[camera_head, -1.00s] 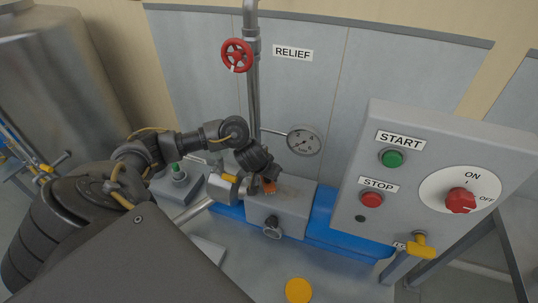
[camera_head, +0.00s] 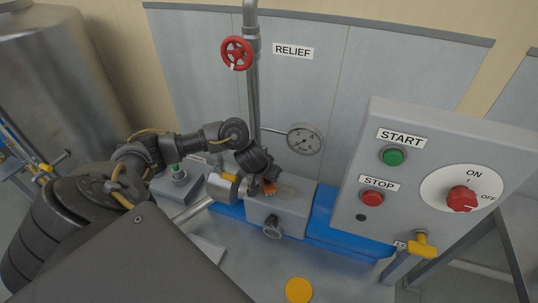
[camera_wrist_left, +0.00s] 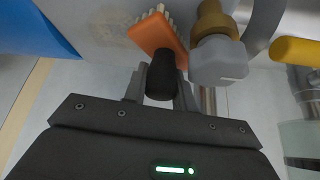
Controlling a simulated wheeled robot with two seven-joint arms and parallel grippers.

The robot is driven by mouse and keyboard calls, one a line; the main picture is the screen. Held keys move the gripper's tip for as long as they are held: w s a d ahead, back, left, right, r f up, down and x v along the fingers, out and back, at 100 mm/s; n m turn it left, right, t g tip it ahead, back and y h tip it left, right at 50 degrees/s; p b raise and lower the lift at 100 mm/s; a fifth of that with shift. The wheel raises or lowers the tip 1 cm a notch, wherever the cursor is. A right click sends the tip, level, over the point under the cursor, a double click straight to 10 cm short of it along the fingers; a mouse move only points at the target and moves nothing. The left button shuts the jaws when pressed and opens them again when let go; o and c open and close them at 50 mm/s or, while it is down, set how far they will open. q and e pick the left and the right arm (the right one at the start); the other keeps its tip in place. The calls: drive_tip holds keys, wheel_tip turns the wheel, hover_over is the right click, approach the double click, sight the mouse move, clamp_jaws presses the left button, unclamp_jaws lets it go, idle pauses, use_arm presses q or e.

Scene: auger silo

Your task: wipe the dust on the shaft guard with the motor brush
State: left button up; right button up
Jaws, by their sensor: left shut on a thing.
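The motor brush (camera_head: 269,187) has an orange block, pale bristles and a black handle. My left gripper (camera_head: 262,180) is shut on the handle, which shows in the left wrist view (camera_wrist_left: 160,77) between the fingers. The brush is over the left part of the grey shaft guard (camera_head: 295,213), bristles toward its top. I cannot tell if the bristles touch it. A brownish dust patch (camera_head: 290,192) lies on the guard's top, right of the brush; it shows faintly in the left wrist view (camera_wrist_left: 92,22). My right gripper is not in view.
A silver cylinder with a yellow band (camera_head: 222,188) sits close left of the brush. The control panel (camera_head: 410,215) stands right. A yellow disc (camera_head: 298,290) lies in front.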

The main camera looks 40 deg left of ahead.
use_arm(q)
drive_tip(key=shift+f+b, duration=0.3)
drive_tip(key=shift+f, duration=0.25)
drive_tip(key=shift+w+d+r+p, duration=0.15)
drive_tip(key=shift+d+p, duration=0.25)
drive_tip(key=shift+p, duration=0.15)
drive_tip(key=shift+w+d+r+p, duration=0.15)
drive_tip(key=shift+d+p, duration=0.25)
drive_tip(key=shift+p, duration=0.1)
drive_tip(key=shift+w+d+p, duration=0.2)
drive_tip(key=shift+d+p, duration=0.3)
drive_tip(key=shift+d, duration=0.15)
drive_tip(key=shift+w+d+f, duration=0.1)
drive_tip(key=shift+d+f, duration=0.05)
